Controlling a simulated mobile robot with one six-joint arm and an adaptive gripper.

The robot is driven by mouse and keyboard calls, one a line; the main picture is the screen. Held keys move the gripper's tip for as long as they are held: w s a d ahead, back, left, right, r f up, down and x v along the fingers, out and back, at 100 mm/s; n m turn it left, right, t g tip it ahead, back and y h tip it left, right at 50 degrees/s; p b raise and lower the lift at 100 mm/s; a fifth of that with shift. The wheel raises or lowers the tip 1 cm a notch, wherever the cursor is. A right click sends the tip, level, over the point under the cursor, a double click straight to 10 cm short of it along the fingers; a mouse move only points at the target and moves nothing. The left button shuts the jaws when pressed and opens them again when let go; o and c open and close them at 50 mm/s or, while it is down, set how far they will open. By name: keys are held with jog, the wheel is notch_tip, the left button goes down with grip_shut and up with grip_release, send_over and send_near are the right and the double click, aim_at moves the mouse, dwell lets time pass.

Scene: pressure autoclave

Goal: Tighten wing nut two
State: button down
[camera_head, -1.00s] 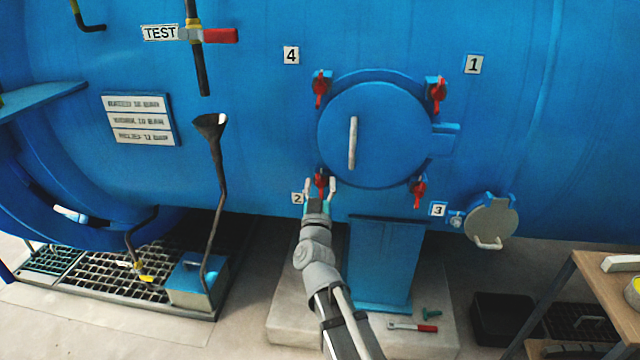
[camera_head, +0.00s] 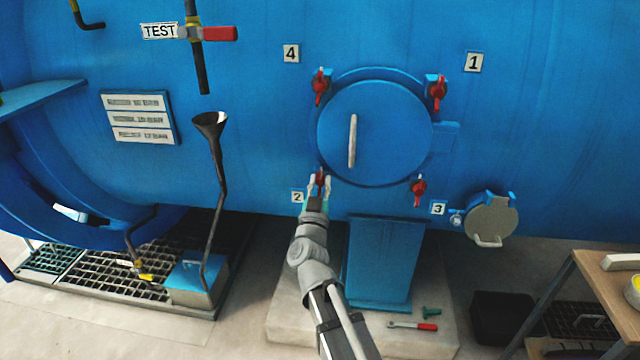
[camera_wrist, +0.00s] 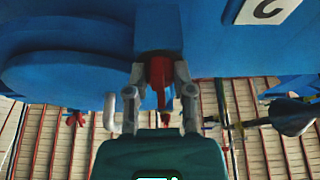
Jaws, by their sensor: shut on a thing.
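Wing nut two (camera_head: 319,180) is red and sits at the lower left of the round blue hatch (camera_head: 375,135), beside the plate marked 2 (camera_head: 297,196). My gripper (camera_head: 319,186) is at this nut from below, with its two pale fingers shut on it. In the wrist view the red nut (camera_wrist: 158,78) stands between the fingertips (camera_wrist: 159,82), below a blue lug. The fingers hide part of the nut. The wrist view also shows the 2 plate (camera_wrist: 268,8) at the upper right.
Other red wing nuts are at the upper left (camera_head: 320,86), upper right (camera_head: 438,90) and lower right (camera_head: 418,191) of the hatch. A blue pedestal (camera_head: 380,265) stands below. A funnel pipe (camera_head: 216,180) is at the left. A wooden table (camera_head: 600,280) is at the right.

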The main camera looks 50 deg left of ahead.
jog(key=shift+c, duration=2.4)
grip_release()
jog(key=shift+n+g, duration=0.4)
jog(key=shift+n, duration=0.1)
